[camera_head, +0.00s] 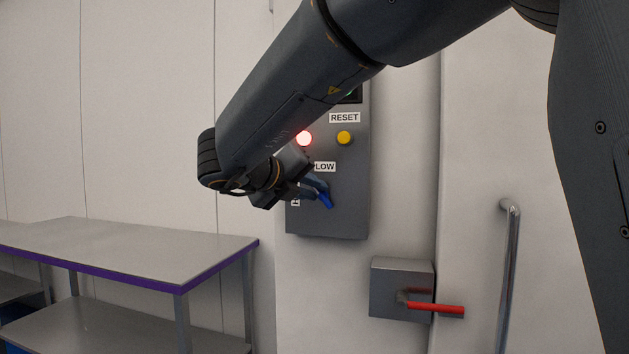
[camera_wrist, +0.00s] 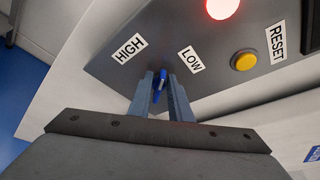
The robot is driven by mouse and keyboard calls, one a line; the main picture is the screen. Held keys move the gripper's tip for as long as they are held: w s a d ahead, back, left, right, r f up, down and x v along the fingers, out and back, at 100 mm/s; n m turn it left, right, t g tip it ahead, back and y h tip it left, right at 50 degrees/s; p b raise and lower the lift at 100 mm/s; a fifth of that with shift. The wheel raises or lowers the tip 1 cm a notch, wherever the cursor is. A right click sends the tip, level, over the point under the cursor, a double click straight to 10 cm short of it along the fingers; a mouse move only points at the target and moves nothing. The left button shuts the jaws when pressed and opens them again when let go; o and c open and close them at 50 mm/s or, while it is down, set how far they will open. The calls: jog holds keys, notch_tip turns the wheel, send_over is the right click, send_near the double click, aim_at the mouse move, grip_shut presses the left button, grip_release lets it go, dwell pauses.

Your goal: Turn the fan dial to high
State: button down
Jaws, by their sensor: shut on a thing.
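The fan dial, a blue knob (camera_head: 326,201), sits low on a grey control panel (camera_head: 345,222). In the wrist view the blue dial (camera_wrist: 161,79) shows between the two finger tips. My gripper (camera_head: 314,190) is shut on it, and the fingers hide part of the knob. The LOW label (camera_wrist: 190,60) and the HIGH label (camera_wrist: 128,48) lie beyond the fingers in the wrist view. In the head view LOW is above the dial and the HIGH label is mostly hidden by my gripper. I cannot tell exactly where the dial points.
A lit red lamp (camera_head: 304,138) and a yellow RESET button (camera_head: 344,137) are above the dial. A grey box (camera_head: 385,300) with a red lever (camera_head: 437,309) is below right, beside a metal handle (camera_head: 509,270). A steel table (camera_head: 120,248) stands at left.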

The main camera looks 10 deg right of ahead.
jog(key=shift+w+a+f+n+t+h+p, duration=0.15)
jog(key=shift+f+n+h+p, duration=0.3)
jog(key=shift+n, duration=0.6)
jog(key=shift+s+f+n+t+h+p, duration=0.1)
jog(key=shift+n+h+p, duration=0.15)
jog(key=shift+n+h, duration=0.55)
jog(key=shift+w+a+f+n+t+h+p, duration=0.15)
jog(key=shift+f+n+h+p, duration=0.2)
jog(key=shift+n, duration=0.9)
jog(key=shift+f+n, duration=0.1)
jog(key=shift+n, duration=0.7)
jog(key=c, duration=1.6)
grip_release()
jog(key=shift+d, duration=0.1)
jog(key=shift+c, duration=0.2)
jog(key=shift+s, duration=0.1)
jog(key=b+v, duration=0.1)
jog(key=v, duration=0.6)
jog(key=shift+s+a+b, duration=0.25)
jog(key=shift+a+b, duration=0.05)
jog(key=shift+a, duration=0.1)
jog(key=shift+f, duration=0.1)
